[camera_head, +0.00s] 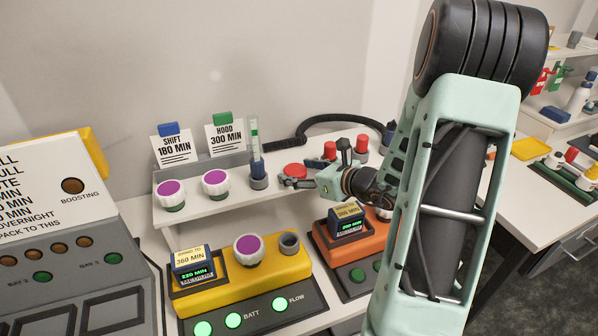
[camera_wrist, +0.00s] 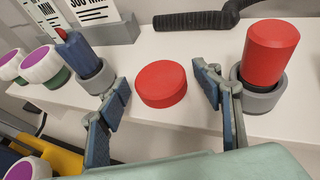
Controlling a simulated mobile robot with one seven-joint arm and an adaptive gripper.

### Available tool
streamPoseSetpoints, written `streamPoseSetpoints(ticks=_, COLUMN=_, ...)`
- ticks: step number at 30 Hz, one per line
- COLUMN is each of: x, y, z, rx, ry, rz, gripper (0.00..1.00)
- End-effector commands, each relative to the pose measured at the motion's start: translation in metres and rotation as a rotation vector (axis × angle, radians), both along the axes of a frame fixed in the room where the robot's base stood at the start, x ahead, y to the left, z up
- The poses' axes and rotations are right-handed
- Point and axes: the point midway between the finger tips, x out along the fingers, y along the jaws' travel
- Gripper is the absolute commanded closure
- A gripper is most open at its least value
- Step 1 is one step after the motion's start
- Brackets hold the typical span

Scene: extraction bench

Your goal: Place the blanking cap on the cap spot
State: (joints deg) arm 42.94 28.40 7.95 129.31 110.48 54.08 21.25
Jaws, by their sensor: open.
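A thick red round disc, which looks like the blanking cap (camera_wrist: 162,86), lies flat on the white shelf. It also shows in the head view (camera_head: 294,170). My gripper (camera_wrist: 161,80) is open, and in the wrist view its fingertips stand on either side of the disc, with visible gaps. Nothing is held. In the head view my gripper (camera_head: 303,174) is low over the shelf beside the disc. How far the fingertips are above the shelf I cannot tell. I cannot pick out a marked cap spot in either view.
A red cylinder in a grey holder (camera_wrist: 264,60) stands close to the right finger. A blue-topped tube in a grey holder (camera_wrist: 84,60) stands close to the left finger. A black hose (camera_wrist: 200,18) lies behind. A yellow unit (camera_head: 240,285) and orange unit (camera_head: 350,255) sit below the shelf.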

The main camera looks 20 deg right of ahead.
Motion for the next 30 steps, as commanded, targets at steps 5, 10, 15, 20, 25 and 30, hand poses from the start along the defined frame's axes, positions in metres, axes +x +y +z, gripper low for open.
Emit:
streamPoseSetpoints(ticks=5, x=-0.004, y=-0.003, z=0.006, rx=-0.002, ry=-0.001, rz=-0.002, gripper=0.4)
streamPoseSetpoints(ticks=10, x=-0.033, y=-0.016, z=0.019, rx=-0.003, ry=-0.002, rz=-0.005, gripper=0.4)
streamPoseSetpoints(ticks=15, x=-0.066, y=-0.029, z=0.033, rx=-0.003, ry=-0.002, rz=-0.004, gripper=0.4)
streamPoseSetpoints(ticks=20, x=-0.089, y=-0.038, z=0.043, rx=-0.002, ry=-0.001, rz=-0.002, gripper=0.4)
streamPoseSetpoints(ticks=25, x=-0.101, y=-0.042, z=0.049, rx=0.0, ry=-0.001, rz=-0.001, gripper=0.4)
streamPoseSetpoints(ticks=30, x=-0.103, y=-0.042, z=0.049, rx=0.001, ry=0.0, rz=0.0, gripper=0.4)
